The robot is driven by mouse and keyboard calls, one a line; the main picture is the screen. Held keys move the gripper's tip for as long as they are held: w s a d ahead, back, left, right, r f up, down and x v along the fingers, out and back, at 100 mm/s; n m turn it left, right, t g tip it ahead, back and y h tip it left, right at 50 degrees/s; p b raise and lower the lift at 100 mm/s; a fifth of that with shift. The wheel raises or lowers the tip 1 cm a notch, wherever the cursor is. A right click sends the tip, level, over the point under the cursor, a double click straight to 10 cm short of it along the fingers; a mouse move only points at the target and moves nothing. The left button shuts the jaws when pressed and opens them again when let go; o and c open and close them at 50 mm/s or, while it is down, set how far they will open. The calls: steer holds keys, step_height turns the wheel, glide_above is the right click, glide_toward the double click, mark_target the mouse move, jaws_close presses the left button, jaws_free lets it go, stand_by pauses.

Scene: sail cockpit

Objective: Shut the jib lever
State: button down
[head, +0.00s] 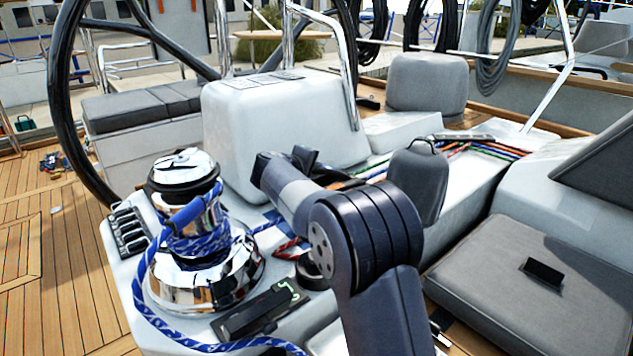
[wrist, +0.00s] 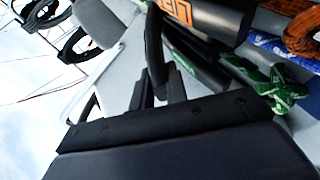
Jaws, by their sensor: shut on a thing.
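My gripper shows in the wrist view (wrist: 160,88) with its two black fingers close together. It is shut on a dark, upright, slightly curved lever (wrist: 153,45), which rises from between the fingers. No label shows on this lever, so I cannot read whether it is the jib one. Beside it on the right is a black lever or clutch body with orange lettering (wrist: 215,18), partly cut off. In the head view my gripper (head: 284,162) is in front of the white console, and my own arm hides most of the clutches there.
Ropes, including a green and white one (wrist: 285,90), lie right of the fingers. A chrome winch (head: 195,245) wound with blue rope stands left of my arm. The large white console (head: 275,125) is close behind, and a grey cushion (head: 535,290) lies at right.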

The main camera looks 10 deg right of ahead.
steer(key=shift+s+a+f+n+t+h+b, duration=0.15)
steer(key=shift+f+b, duration=0.3)
steer(key=shift+b, duration=0.55)
steer(key=shift+s+a+f+n+t+h+b, duration=0.2)
steer(key=shift+f+b, duration=0.25)
steer(key=shift+b, duration=0.5)
steer(key=shift+w+a+f+m+t+h+b, duration=0.2)
steer(key=shift+f+b, duration=0.25)
steer(key=shift+b, duration=0.55)
steer(key=shift+s+t+b, duration=0.2)
steer(key=shift+t+b, duration=0.05)
steer(key=shift+b, duration=0.2)
steer(key=c, duration=1.4)
jaws_free()
steer(key=shift+r+p, duration=2.25)
steer(key=shift+r, duration=2.75)
steer(key=shift+c, duration=0.4)
